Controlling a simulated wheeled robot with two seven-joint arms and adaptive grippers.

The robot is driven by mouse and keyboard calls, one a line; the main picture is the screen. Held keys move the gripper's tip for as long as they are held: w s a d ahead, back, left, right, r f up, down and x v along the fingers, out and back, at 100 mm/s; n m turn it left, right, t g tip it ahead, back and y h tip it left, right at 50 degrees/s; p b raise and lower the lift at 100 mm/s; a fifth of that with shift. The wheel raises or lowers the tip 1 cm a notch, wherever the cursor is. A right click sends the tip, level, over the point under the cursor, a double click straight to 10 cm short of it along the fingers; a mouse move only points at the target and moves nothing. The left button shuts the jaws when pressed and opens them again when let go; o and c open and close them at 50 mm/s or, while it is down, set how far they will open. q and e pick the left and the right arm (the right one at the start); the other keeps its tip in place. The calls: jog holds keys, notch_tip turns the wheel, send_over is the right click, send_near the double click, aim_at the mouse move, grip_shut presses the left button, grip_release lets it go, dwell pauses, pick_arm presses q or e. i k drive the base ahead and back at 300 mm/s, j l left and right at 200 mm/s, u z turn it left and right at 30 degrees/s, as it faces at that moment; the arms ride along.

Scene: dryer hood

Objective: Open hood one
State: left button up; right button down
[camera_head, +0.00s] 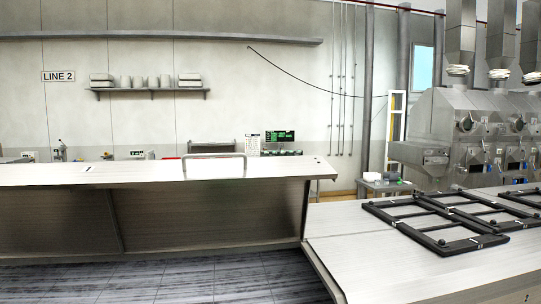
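A long, pale metal hood-like panel (120,174) spans the left and middle of the head view. A bar handle (213,157) stands up from its upper side. Below its near edge is a darker metal face (200,220) with a vertical seam. I cannot tell whether this panel is hood one, nor whether it is open or closed. No number that names a hood is readable. Neither of my grippers is in view, and nothing is seen touching the handle.
At the right, a flat metal top (400,270) carries black frames (437,232) with round knobs. Metal machines (470,130) with ducts stand behind. A wall shelf (150,90) hangs below a long ledge, beside a "LINE 2" sign (58,76). Dark floor (150,280) shows in front.

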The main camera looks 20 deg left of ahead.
aim_at(50, 211)
jog(key=i+l+u, duration=0.15)
jog(key=u, duration=0.15)
jog(key=i+l+u, duration=0.1)
jog(key=l+u, duration=0.25)
jog(key=i+l+u, duration=0.1)
jog(key=l+u, duration=0.2)
